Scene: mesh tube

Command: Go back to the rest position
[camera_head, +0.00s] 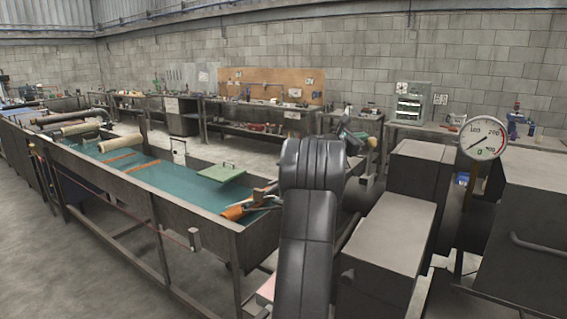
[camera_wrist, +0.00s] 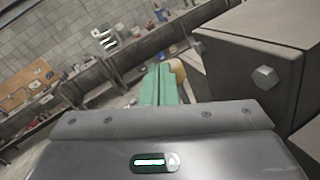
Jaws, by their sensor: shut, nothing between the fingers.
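My gripper (camera_wrist: 160,72) shows in the wrist view as two green fingers side by side, shut with nothing between them. A tan rounded thing (camera_wrist: 178,72) shows just behind their right side; I cannot tell whether they touch. In the head view my black arm rises in the middle foreground and bends at the top. It hides much of what lies behind it, and the gripper is not clearly made out there.
Dark machine boxes (camera_head: 388,235) and a round gauge (camera_head: 482,138) stand close right. A dark block (camera_wrist: 255,60) is near the gripper. Floor at left is clear.

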